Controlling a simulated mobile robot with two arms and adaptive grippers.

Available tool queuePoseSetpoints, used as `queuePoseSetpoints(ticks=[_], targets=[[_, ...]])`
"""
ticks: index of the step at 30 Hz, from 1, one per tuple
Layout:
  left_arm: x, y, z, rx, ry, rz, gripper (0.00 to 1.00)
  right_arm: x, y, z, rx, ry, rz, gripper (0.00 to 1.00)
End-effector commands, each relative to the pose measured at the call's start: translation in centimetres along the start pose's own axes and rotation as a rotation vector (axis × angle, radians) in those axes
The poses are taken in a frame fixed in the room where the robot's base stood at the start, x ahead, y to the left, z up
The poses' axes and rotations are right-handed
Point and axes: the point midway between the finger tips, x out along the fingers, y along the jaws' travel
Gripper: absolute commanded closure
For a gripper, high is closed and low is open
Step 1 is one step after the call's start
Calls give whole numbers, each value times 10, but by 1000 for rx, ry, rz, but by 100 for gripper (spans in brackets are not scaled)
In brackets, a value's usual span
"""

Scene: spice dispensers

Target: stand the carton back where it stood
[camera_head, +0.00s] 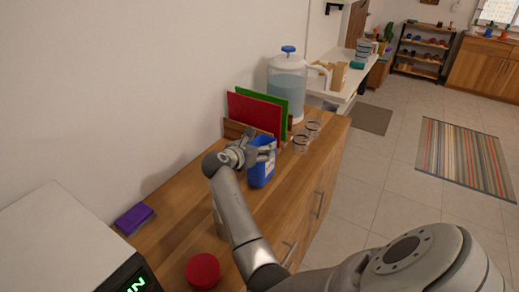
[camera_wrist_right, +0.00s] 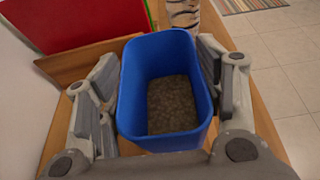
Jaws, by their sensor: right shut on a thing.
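The carton (camera_head: 261,174) is a blue, open-topped box on the wooden counter side of the head view, roughly upright. My right gripper (camera_head: 262,150) is shut on it near its upper part. In the right wrist view the carton (camera_wrist_right: 165,143) sits between the two fingers of my right gripper (camera_wrist_right: 165,88), one on each side. Brown grainy stuff (camera_wrist_right: 172,104) lies inside it. I cannot tell whether its base touches the counter or hangs just above it. My left gripper is out of view.
Red (camera_head: 252,113) and green (camera_head: 273,101) boards stand in a wooden rack behind the carton. Two glasses (camera_head: 301,144) (camera_head: 313,129) and a water dispenser (camera_head: 287,90) stand farther along the counter (camera_head: 312,168). A purple sponge (camera_head: 134,219) and a red lid (camera_head: 203,270) are nearer.

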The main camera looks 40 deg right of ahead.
Motion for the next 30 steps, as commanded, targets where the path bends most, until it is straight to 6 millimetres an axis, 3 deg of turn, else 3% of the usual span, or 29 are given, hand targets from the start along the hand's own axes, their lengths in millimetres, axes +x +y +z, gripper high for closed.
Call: queuePoseSetpoints(ticks=[4, 12, 13, 15, 18, 30], targets=[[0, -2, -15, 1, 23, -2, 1, 3, 0, -8, 1, -3, 0, 90], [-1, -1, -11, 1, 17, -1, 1, 4, 0, -10, 1, -3, 0, 90], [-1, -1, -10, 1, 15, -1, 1, 4, 0, -11, 1, -1, 0, 36], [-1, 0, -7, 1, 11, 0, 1, 4, 0, -11, 2, 0, 0, 26], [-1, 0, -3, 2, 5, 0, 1, 4, 0, -11, 1, 0, 0, 16], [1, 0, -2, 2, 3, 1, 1, 0, 0, -8, 2, -1, 1, 16]])
